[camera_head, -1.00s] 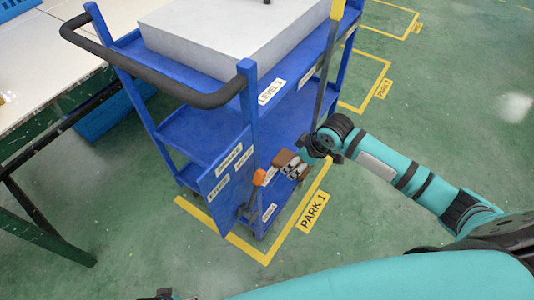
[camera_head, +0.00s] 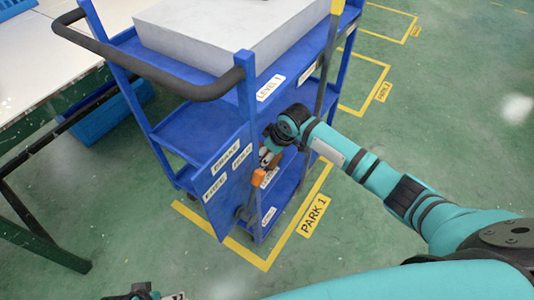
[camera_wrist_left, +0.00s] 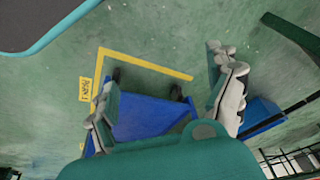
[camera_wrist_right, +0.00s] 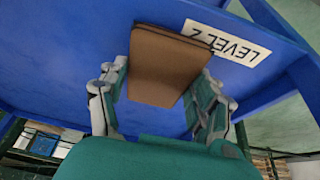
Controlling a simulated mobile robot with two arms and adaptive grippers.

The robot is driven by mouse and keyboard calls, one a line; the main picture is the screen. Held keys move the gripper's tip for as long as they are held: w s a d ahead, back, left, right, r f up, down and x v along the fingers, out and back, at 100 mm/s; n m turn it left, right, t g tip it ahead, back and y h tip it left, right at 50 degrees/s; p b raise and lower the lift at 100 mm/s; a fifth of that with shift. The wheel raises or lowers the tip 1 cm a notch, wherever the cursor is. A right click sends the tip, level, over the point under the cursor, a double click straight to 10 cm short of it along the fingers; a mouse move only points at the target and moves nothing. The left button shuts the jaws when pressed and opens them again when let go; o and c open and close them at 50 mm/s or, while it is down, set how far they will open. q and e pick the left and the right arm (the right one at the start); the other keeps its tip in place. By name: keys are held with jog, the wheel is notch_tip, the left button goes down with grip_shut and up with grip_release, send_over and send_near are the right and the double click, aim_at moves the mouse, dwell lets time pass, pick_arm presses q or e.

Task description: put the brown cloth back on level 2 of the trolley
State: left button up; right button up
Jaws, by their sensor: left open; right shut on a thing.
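The brown cloth (camera_wrist_right: 165,70) is a flat folded piece between the fingers of my right gripper (camera_wrist_right: 162,100), which is shut on it. In the right wrist view it lies across the blue shelf edge, beside the LEVEL 2 label (camera_wrist_right: 227,39). I cannot tell whether it touches the shelf. In the head view my right gripper (camera_head: 268,158) is at the near side of the blue trolley (camera_head: 228,203), and the cloth is mostly hidden. The middle shelf (camera_head: 195,128) shows bare on its left part. My left gripper (camera_wrist_left: 168,105) is open and empty, low in front.
A grey block (camera_head: 225,40) covers the trolley's top. A white-topped table (camera_head: 40,80) is at the left.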

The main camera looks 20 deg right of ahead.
jog(key=shift+f, duration=0.1)
jog(key=o, duration=1.1)
jog(key=shift+s+r, duration=0.1)
jog(key=shift+r, duration=0.35)
pick_arm(q)
notch_tip(320, 180, down, 12)
jog(key=s+p, duration=0.2)
jog(key=p, duration=0.1)
jog(key=shift+r+g, duration=0.15)
jog(key=shift+g, duration=0.25)
pick_arm(e)
jog(key=shift+v, duration=5.7)
